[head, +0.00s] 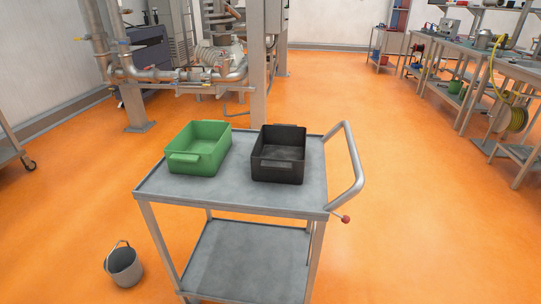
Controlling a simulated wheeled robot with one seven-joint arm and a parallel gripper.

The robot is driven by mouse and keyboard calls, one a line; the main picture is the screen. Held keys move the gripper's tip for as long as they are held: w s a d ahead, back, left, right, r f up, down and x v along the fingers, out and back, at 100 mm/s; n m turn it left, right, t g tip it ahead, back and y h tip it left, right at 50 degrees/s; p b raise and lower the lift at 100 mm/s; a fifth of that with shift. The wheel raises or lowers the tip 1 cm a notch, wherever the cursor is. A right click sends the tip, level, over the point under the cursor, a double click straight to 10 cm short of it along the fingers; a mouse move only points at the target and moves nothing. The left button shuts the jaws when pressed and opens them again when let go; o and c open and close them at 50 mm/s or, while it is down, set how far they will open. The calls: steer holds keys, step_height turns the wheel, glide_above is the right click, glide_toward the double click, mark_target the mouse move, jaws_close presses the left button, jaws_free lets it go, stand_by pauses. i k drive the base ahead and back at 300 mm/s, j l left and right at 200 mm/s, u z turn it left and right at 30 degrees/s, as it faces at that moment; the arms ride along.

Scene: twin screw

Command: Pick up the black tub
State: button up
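The black tub (279,172) is a rectangular open box. It stands upright on the top shelf of a grey metal cart (230,197), right of the cart's middle. A green tub (196,165) of similar shape stands to its left, with a narrow gap between them. The inside of the black tub is dark, and I see nothing in it. My gripper is not in view.
The cart has a curved handle (354,165) on its right and a lower shelf (250,262). A grey bucket (123,268) stands on the orange floor at lower left. Pipework (180,75) rises behind the cart. Workbenches (470,70) line the right; floor between is clear.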

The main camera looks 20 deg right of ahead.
mark_target(278, 154)
steer(key=i+l+u, duration=0.45)
steer(key=i+l, duration=0.15)
steer(key=l, duration=0.2)
steer(key=i+l+u, duration=0.25)
steer(key=l, duration=0.2)
